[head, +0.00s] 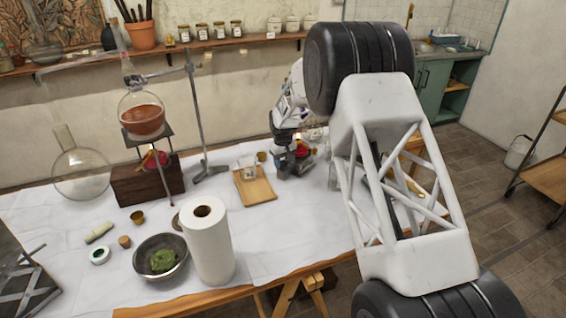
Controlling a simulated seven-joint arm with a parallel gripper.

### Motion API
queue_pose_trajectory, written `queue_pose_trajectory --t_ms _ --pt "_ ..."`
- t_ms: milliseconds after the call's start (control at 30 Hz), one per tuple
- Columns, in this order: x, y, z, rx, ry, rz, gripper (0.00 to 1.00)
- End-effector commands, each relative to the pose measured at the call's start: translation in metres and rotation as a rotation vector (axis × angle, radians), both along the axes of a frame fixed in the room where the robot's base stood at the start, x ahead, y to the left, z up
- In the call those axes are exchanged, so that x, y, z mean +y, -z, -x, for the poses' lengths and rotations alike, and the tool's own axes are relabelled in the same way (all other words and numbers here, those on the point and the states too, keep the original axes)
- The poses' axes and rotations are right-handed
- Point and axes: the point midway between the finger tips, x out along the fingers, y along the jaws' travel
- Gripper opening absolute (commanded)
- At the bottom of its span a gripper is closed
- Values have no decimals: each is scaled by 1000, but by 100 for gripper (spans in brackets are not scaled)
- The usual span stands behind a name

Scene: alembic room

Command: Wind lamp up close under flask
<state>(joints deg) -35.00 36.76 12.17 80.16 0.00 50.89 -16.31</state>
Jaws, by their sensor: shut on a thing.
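The round flask (142,117) holds orange-brown liquid and sits on a dark support beside a metal stand (195,110). Below it, a small red lamp (156,160) with a bright flame-like spot stands on a dark wooden block (148,185). A gap shows between the lamp and the flask support. My gripper (296,160) is at the table's back, well to the right of the flask. It is shut on a small red thing (302,150), with a bright spot near its top. The fingers and much of that thing are hard to make out.
A wooden board (254,187) with a small glass lies left of my gripper. A paper towel roll (208,242), a metal bowl (160,257) and an empty round flask (80,173) stand on the white-covered table. My arm hides the table's right part.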

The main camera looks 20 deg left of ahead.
Motion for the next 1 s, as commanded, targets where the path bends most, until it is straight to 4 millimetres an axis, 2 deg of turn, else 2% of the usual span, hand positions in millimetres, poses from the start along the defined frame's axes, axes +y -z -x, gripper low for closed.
queue_pose_trajectory --t_ms 1000 --pt "1 1 2 1 938 1 20"
